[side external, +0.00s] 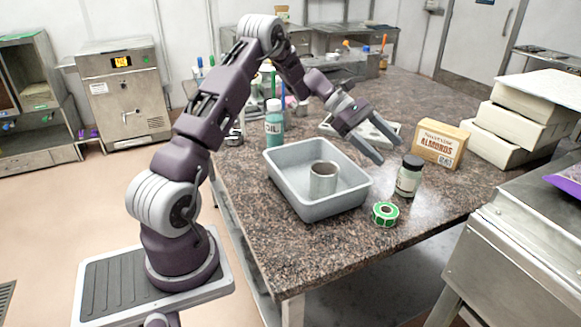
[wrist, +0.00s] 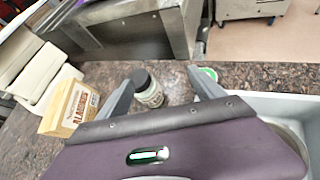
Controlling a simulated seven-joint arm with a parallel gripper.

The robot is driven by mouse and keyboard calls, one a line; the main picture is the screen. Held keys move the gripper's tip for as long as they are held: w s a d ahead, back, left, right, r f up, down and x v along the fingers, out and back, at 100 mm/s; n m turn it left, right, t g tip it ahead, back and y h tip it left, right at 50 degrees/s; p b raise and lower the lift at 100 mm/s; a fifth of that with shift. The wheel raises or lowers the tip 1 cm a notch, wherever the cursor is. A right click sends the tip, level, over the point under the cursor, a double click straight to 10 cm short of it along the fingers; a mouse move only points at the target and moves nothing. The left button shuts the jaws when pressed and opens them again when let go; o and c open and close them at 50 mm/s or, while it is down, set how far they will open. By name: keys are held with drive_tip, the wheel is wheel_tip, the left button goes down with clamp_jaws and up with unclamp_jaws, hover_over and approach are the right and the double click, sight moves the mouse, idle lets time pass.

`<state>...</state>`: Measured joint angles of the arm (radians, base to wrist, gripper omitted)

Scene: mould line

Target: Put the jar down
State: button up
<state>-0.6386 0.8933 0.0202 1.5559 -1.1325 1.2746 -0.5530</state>
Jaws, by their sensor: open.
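The jar (side external: 408,178) is a small, clear greenish jar with a black lid and a pale label. It stands upright on the speckled brown counter, right of the grey tray. My gripper (side external: 390,153) is open and empty above the counter, up and to the left of the jar in the side view, apart from it. In the wrist view the jar (wrist: 148,90) shows between the two fingers of my gripper (wrist: 165,92), beyond them.
A grey tray (side external: 283,178) holding a metal cup (side external: 323,180) lies left of the jar. A green tape roll (side external: 385,214) lies in front. An almonds box (side external: 440,144) and stacked white boxes (side external: 510,130) stand behind right. A teal oil bottle (side external: 274,127) stands behind the tray.

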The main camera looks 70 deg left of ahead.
drive_tip(key=s+d+r+m+g+y, duration=0.4)
drive_tip(key=s+d+r+m, duration=0.75)
drive_tip(key=s+d, duration=0.3)
drive_tip(key=s+m+t+y, duration=0.3)
drive_tip(key=s+m+y, duration=0.3)
drive_tip(key=s, duration=1.5)
drive_tip(key=m, duration=0.4)
drive_tip(key=shift+f+t, duration=0.25)
drive_tip(key=shift+t, duration=0.15)
